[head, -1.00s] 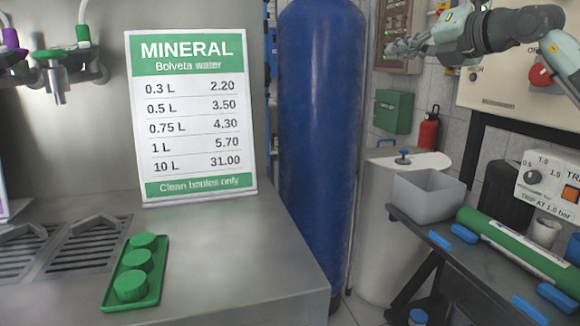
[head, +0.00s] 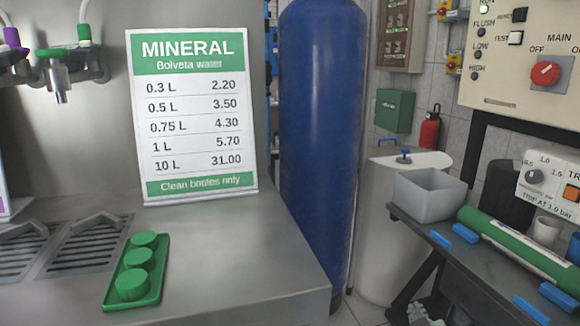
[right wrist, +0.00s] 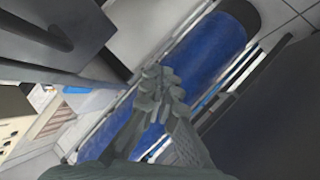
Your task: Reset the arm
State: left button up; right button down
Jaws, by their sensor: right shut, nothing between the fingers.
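My right gripper (head: 424,313) just shows at the bottom edge of the head view, low between the steel counter and the dark bench, with most of it cut off by the frame. In the right wrist view my right gripper (right wrist: 160,84) has its grey fingers together with nothing between them. Behind the fingers is the tall blue tank (right wrist: 205,60), seen at a slant; I cannot tell the gap to it. The tank also stands upright in the middle of the head view (head: 320,140). My left gripper is not in view.
The steel counter (head: 235,270) holds a green tray (head: 162,290) with round green pieces and a price sign (head: 195,115). At right, a bench (head: 415,228) bears a grey bin (head: 432,190) and a green cylinder (head: 515,250). A control panel (head: 510,90) hangs above.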

jog(key=s+a+f+m+g+y, duration=0.1)
jog(key=s+f+g, duration=0.4)
jog(key=s+f, duration=0.6)
jog(key=s+a+f+m+g+y, duration=0.1)
jog(key=s+f+g, duration=0.4)
jog(key=s+f, duration=0.7)
jog(key=s, duration=0.7)
jog(key=shift+a+m+g, duration=0.15)
jog(key=shift+m+g, duration=0.15)
jog(key=shift+m, duration=0.1)
